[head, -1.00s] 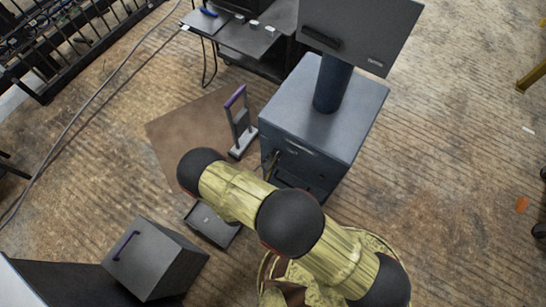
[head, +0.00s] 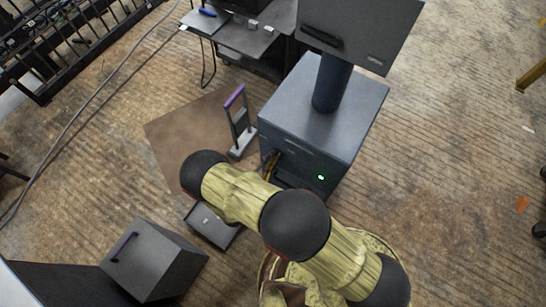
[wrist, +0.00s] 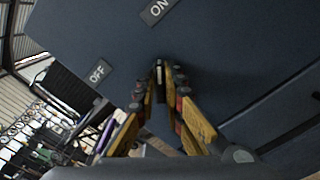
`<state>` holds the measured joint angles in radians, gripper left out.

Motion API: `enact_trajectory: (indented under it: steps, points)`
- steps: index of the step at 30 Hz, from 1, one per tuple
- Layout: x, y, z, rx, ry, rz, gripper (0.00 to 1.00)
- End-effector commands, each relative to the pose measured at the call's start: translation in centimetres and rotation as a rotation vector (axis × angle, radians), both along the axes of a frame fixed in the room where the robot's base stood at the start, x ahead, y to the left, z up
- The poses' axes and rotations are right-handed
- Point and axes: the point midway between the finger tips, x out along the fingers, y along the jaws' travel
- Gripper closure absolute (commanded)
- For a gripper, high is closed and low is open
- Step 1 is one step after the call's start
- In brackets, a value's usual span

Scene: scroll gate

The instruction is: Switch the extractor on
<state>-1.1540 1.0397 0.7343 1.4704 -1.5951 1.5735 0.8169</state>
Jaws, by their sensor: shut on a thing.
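The extractor (head: 310,120) is a dark blue-grey box with a thick column and a flat hood (head: 360,30) above. A small green light (head: 321,177) glows on its front. In the wrist view its panel (wrist: 215,55) carries an ON label (wrist: 158,11) at the top and an OFF label (wrist: 98,74) at the left. My gripper (wrist: 160,85) is at the panel, its yellow-brown fingers closed together on a small switch lever (wrist: 159,68) between the labels. In the head view my gripper (head: 271,166) shows at the box's front, partly hidden by my arm.
A stand with a purple handle (head: 238,120) is left of the box on a brown mat (head: 180,135). A grey box with a purple handle (head: 155,262) and a dark tray (head: 212,226) lie lower left. A dark desk (head: 248,38) stands behind.

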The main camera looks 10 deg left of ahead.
Motion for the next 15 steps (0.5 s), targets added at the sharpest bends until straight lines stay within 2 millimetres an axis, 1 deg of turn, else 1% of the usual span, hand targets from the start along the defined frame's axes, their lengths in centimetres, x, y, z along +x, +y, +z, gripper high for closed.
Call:
enact_trajectory:
  steps: [5,6,15]
  points:
    - [-0.01,0.03,-0.02,0.001,0.000,0.001,1.00]
    - [-0.01,0.03,-0.02,0.001,0.000,0.001,0.88]
    - [-0.01,0.01,-0.01,-0.001,0.000,0.000,0.72]
